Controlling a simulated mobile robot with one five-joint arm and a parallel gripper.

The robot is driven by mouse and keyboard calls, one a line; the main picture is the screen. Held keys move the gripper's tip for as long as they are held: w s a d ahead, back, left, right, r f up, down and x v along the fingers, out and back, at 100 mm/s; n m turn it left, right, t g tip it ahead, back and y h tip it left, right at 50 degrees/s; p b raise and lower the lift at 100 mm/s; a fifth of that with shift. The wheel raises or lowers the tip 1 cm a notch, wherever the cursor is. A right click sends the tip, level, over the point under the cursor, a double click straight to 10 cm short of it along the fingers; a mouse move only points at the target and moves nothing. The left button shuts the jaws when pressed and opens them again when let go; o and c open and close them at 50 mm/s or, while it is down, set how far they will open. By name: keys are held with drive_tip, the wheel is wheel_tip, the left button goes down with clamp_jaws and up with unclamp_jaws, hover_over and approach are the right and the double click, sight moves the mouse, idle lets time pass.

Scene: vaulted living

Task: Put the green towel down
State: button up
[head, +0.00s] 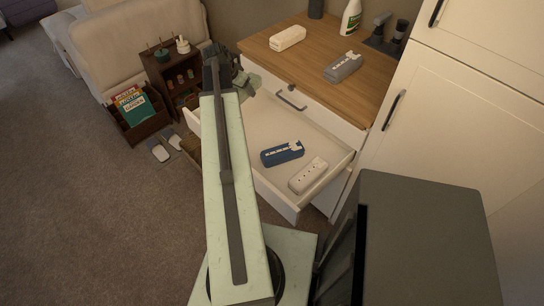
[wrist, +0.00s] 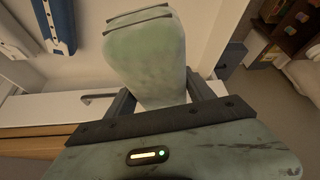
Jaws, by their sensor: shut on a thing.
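The green towel (wrist: 145,50) is a pale green folded bundle with dark stripes near its far end. My gripper (wrist: 162,92) is shut on it, with a dark finger on each side. In the head view, my gripper (head: 232,78) is over the left end of the open white drawer. The towel (head: 248,82) shows there only in part, beside the gripper and partly hidden by my arm. I cannot tell its height above the drawer.
The open drawer (head: 262,122) holds a blue case (head: 282,153) and a white case (head: 308,176); its middle is bare. The wooden counter (head: 300,68) carries a grey case (head: 343,67), a cream case (head: 288,38) and a bottle (head: 351,18). A small dark shelf (head: 160,68) stands left.

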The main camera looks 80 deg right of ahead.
drive_tip(key=m+g+b, duration=0.1)
drive_tip(key=m+b, duration=0.1)
drive_tip(key=b, duration=0.5)
hover_over(250, 128)
drive_tip(key=w+a, duration=0.1)
wheel_tip(250, 128, down, 10)
drive_tip(key=shift+a+f+m, duration=0.2)
drive_tip(key=shift+a+m, duration=0.05)
drive_tip(key=shift+m, duration=0.05)
wheel_tip(250, 128, down, 10)
drive_tip(key=b, duration=1)
drive_tip(key=shift+f+b, duration=0.15)
drive_tip(key=shift+b, duration=0.2)
drive_tip(key=shift+r, duration=0.2)
drive_tip(key=shift+f, duration=0.15)
drive_tip(key=o, duration=1.7)
drive_tip(key=shift+c, duration=0.2)
